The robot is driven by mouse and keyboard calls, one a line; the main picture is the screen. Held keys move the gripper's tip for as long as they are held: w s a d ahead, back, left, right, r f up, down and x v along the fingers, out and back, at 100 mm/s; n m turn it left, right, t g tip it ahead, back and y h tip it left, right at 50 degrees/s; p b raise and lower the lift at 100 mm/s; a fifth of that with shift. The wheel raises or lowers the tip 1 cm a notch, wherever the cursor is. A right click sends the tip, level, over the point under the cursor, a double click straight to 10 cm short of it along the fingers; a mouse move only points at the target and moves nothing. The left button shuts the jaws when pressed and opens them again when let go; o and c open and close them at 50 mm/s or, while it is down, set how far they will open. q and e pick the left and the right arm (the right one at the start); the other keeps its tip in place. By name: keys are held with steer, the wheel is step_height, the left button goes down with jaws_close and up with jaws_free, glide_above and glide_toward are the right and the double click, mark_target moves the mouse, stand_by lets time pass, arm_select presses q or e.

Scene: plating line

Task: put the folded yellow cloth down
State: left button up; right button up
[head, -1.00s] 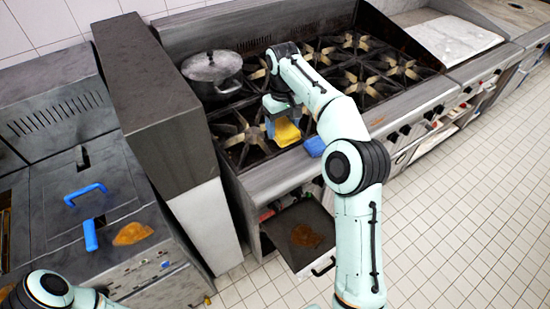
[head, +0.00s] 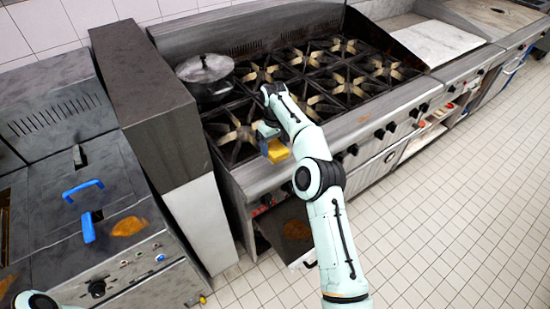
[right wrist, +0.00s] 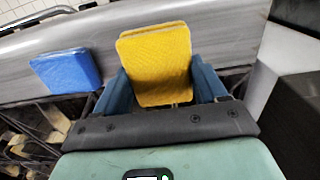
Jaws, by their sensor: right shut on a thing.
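The folded yellow cloth (head: 278,151) is held by my right gripper (head: 269,138) over the front edge of the stove. In the right wrist view the yellow cloth (right wrist: 158,62) sits between the two blue fingers of my right gripper (right wrist: 160,88). The grey front ledge (right wrist: 210,42) of the stove shows behind it. I cannot tell whether the cloth touches the ledge. My left gripper is out of view; only part of my left arm shows at the bottom left of the head view.
A folded blue cloth (right wrist: 65,73) lies on the ledge, left of the yellow one in the right wrist view; my arm seems to hide it in the head view. A lidded pot (head: 207,77) stands on the black burners (head: 345,80). A tall grey divider (head: 145,95) stands left of the stove.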

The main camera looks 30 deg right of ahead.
mark_target(274, 154)
step_height(274, 154, down, 4)
steer(key=shift+w+d+f, duration=0.1)
steer(key=shift+f, duration=0.15)
steer(key=o, duration=0.9)
steer(key=shift+f, duration=0.15)
steer(key=shift+o, duration=0.2)
